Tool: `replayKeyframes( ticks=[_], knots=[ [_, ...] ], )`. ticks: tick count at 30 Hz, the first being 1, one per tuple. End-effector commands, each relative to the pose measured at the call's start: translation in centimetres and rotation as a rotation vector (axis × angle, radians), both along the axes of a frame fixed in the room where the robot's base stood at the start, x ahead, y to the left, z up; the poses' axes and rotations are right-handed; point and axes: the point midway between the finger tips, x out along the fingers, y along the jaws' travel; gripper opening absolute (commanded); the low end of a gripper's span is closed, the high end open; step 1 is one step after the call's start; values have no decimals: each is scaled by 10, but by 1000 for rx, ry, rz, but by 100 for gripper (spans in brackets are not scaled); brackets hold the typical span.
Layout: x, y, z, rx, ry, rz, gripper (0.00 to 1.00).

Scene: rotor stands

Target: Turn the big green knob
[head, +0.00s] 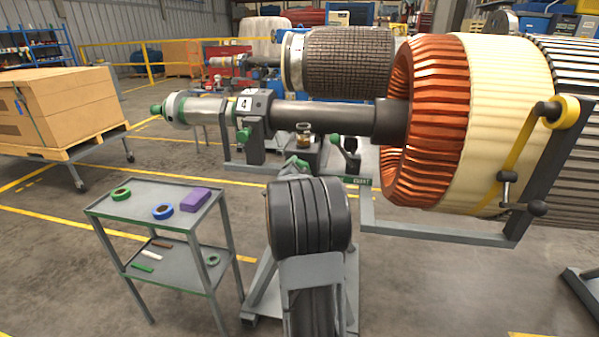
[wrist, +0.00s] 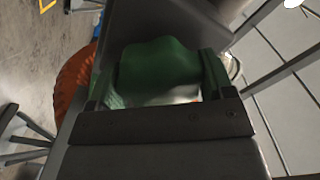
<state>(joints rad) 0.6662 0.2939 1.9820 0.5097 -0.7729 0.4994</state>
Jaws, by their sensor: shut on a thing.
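The big green knob (wrist: 158,62) fills the middle of the wrist view, with rounded lobes. My gripper (wrist: 163,75) is shut on it, with one finger on each side of the knob. Part of the knob's near side is hidden by the dark gripper body. In the head view, a bit of green (head: 297,163) shows just beyond my dark arm, below the rotor shaft. My arm hides most of the gripper there, and I cannot tell how far the knob is turned.
A large rotor with copper windings (head: 425,120) rests on a grey stand, its shaft (head: 320,114) running left over a support marked 4 (head: 255,105). A grey two-shelf cart (head: 150,225) with tape rolls stands at left. Boxes on a pallet (head: 60,105) stand behind it. Floor between is clear.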

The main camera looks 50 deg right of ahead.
Motion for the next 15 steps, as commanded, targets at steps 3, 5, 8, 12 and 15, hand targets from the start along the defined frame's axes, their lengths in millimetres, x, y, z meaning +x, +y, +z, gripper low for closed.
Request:
replayKeyframes(
  ticks=[3, 5, 8, 12, 15],
  knots=[
    [0, 0, 0, -47, 76, 0, 51],
    [0, 0, 0, -75, 122, -1, 51],
    [0, 0, 0, -126, 203, -1, 52],
    [0, 0, 0, -196, 316, -1, 51],
    [0, 0, 1, -246, 398, 0, 51]
  ],
)
